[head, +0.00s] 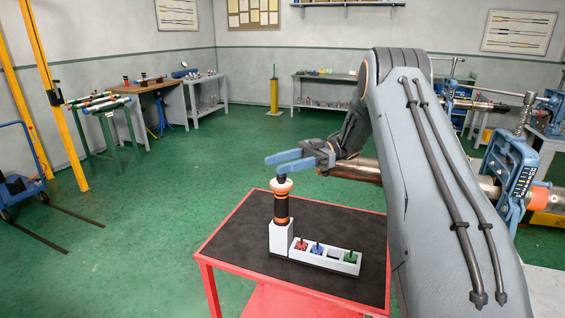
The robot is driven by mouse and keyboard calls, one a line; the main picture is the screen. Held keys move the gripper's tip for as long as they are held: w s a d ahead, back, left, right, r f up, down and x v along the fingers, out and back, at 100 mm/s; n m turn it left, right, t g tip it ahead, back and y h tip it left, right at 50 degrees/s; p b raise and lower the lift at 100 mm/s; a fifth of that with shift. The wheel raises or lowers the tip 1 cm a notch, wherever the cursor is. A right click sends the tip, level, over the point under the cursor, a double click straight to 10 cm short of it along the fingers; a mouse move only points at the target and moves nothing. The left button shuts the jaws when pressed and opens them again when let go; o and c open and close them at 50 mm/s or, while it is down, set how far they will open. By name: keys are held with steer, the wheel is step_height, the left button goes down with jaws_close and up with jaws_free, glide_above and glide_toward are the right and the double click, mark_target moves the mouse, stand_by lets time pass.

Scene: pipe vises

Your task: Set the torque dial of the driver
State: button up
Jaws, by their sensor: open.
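The driver (281,208) stands upright in a white holder (282,239) on a small red table with a black top. It has a dark body with orange bands and a pale flared collar with orange near its top. My gripper (276,158) is open, with blue fingers reaching left just above the driver's top end. I cannot tell from this view whether the fingers touch it. Any marks on the torque dial are too small to read.
A white rack (324,257) beside the holder carries red, blue and green pieces. The black tabletop (235,238) is clear at left. Behind my arm, a long pipe (358,170) runs to blue vises (506,180) at right. Green floor lies open at left.

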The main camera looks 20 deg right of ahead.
steer(key=shift+r+p, duration=3.1)
steer(key=shift+p, duration=1.15)
